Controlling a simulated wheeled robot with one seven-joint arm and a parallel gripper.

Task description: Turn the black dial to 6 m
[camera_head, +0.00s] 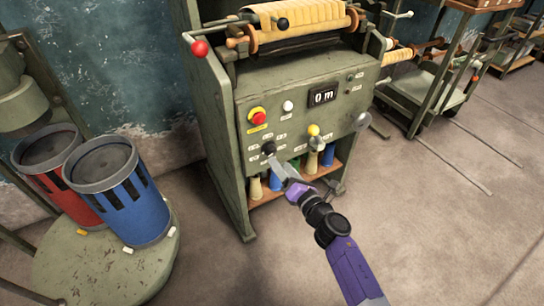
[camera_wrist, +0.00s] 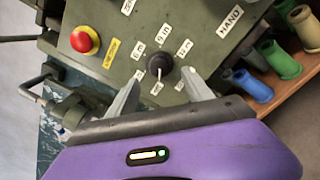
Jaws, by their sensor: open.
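The black dial (camera_head: 268,147) is on the lower left of the green machine's front panel. In the wrist view, the dial (camera_wrist: 160,64) has a white pointer line directed toward the bottom of the picture. Small white labels ring it; one at its upper left looks like 6 m (camera_wrist: 138,53), but the print is hard to read. My gripper (camera_wrist: 160,77) is open, its fingers spread to either side just below the dial, with gaps on both sides. In the head view, my gripper (camera_head: 280,168) is just below the dial. The display (camera_head: 322,96) reads 0 m.
A red button (camera_wrist: 84,40) on a yellow base is left of the dial. Coloured spools (camera_wrist: 280,60) stand on a shelf below the panel. Blue (camera_head: 120,190) and red drums stand at left.

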